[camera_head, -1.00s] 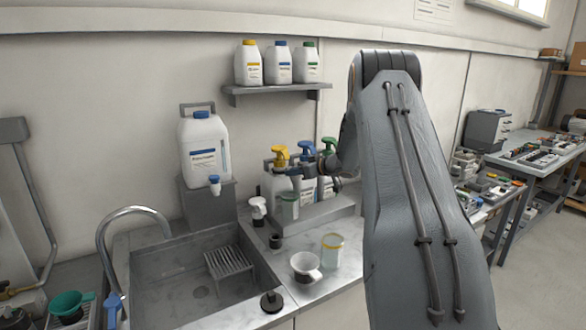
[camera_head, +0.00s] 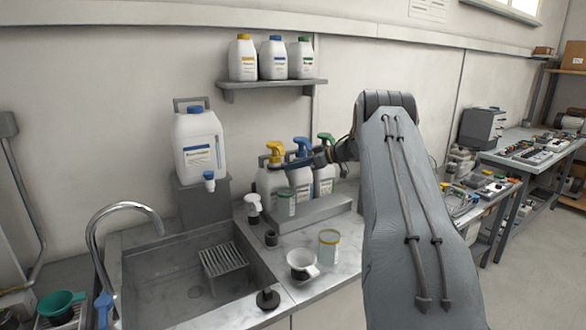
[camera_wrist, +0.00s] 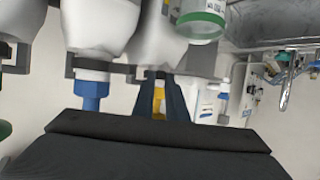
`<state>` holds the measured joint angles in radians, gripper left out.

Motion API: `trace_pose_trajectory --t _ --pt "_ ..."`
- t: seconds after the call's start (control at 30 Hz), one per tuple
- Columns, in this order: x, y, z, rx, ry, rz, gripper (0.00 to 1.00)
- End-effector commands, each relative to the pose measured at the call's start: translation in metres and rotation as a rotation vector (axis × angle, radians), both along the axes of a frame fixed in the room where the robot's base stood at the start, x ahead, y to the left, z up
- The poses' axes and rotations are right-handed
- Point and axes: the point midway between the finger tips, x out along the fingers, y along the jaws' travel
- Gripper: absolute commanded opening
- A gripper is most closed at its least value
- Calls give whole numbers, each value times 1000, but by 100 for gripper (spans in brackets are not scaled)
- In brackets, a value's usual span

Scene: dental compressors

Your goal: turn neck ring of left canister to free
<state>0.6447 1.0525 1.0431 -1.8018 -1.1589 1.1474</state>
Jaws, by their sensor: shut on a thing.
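Three white pump canisters stand in a row in a grey rack behind the counter. The left canister (camera_head: 268,184) has a yellow pump top (camera_head: 275,151), the middle one a blue top (camera_head: 302,147), the right one a green top. My gripper (camera_head: 289,164) reaches in from the right, across the middle canister, to the left canister's neck. In the wrist view, which is upside down, my dark fingers (camera_wrist: 159,80) stand on both sides of the yellow top (camera_wrist: 159,100) and are shut at its neck ring. The fingers mostly hide the ring. The blue top (camera_wrist: 92,92) is beside them.
A shelf (camera_head: 272,84) with three bottles hangs above.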

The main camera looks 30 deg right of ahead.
Motion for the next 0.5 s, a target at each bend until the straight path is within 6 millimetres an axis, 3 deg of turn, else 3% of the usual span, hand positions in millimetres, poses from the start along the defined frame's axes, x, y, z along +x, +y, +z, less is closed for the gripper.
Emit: trace_pose_trajectory --t 0.2,0.23,0.33,0.5 --pt "0 -2 4 -2 -5 -3 0" --pt "0 -2 4 -2 -5 -3 16" --pt "0 -2 3 -2 -4 -3 31" --pt "0 -1 1 -1 -2 -2 31"
